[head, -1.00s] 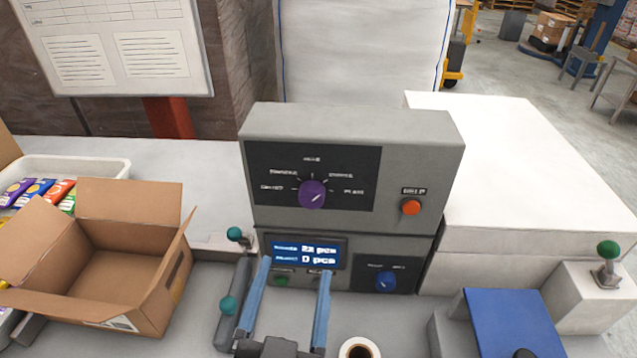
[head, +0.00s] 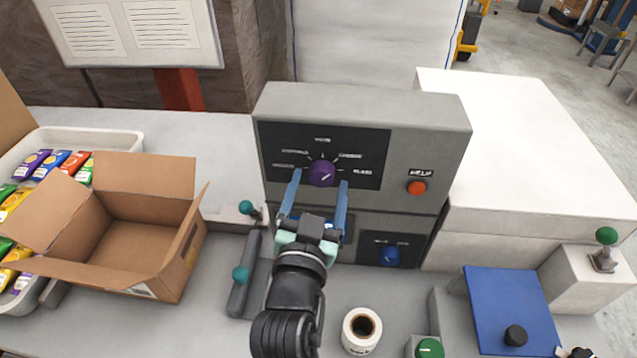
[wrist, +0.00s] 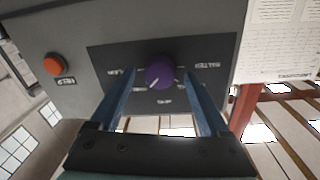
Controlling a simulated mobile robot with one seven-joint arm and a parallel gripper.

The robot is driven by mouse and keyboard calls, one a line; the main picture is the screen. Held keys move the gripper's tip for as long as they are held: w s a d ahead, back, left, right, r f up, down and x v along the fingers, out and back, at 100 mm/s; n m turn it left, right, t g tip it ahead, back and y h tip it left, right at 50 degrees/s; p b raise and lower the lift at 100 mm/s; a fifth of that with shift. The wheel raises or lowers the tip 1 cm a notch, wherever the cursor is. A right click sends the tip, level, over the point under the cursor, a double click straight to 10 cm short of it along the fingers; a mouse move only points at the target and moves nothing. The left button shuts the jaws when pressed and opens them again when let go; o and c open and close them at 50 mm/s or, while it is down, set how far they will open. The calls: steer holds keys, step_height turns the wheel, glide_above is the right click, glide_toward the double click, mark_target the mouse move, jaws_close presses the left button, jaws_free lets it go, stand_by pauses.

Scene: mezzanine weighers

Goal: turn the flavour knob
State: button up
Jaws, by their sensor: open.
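The flavour knob (head: 321,173) is a purple round knob with a pale pointer line, on a dark panel on the front of a grey box. Printed labels fan around it; in the head view the pointer slants up and right, toward the right-hand labels. My gripper (head: 320,180) is open, its two blue fingers reaching up to either side of the knob. In the wrist view the knob (wrist: 160,72) shows between and beyond the open fingers. I cannot tell whether either finger touches it. My gripper hides most of the display below the panel.
An orange-red HELP button (head: 417,188) is right of the panel, a blue knob (head: 389,256) below. An open carton (head: 130,235), a cup (head: 361,330) and a blue plate (head: 508,310) occupy the bench.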

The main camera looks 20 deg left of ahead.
jaws_close()
stand_by(0.5)
steer(key=shift+n, duration=0.3)
steer(key=n, duration=0.4)
steer(key=shift+p, duration=0.4)
steer(key=shift+n+p, duration=0.65)
steer(key=shift+n, duration=1.45)
jaws_free()
